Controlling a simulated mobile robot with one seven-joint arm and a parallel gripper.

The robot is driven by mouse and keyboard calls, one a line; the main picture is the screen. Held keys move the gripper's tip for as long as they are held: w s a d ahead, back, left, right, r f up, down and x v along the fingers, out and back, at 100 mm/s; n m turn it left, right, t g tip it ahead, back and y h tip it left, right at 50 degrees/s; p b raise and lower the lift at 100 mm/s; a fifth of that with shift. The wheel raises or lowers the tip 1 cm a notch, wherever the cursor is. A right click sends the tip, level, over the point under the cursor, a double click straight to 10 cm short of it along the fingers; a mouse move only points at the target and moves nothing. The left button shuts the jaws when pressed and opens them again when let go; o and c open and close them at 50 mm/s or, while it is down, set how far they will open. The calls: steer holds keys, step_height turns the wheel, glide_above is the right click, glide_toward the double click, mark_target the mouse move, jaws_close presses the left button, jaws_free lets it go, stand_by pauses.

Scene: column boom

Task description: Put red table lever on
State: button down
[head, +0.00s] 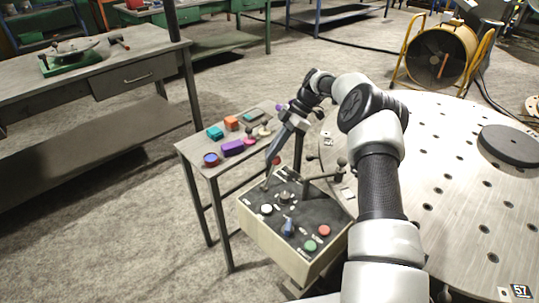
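The control box (285,262) is a beige panel with a dark top, below the middle of the head view. A slim lever (267,177) rises from its far left corner, with a red part (276,160) at its upper end; this looks like the red table lever. My gripper (280,149) reaches down from the upper right to the top of this lever. The fingertips are small and overlap the lever top, so I cannot tell whether they touch or grip it.
The panel also bears a dark-knobbed lever (341,162), a blue knob (288,226), a white button (266,209), a green button (310,246) and a red button (324,230). A small table (190,150) with coloured items stands behind left. A large round perforated table (460,190) lies right.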

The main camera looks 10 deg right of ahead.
steer(key=shift+w+d+f, duration=0.15)
steer(key=shift+d, duration=0.25)
steer(key=shift+w+d+f, duration=0.15)
steer(key=shift+d, duration=0.35)
steer(key=a+r+p+v, duration=0.1)
steer(key=v, duration=0.6)
steer(key=shift+a, duration=0.15)
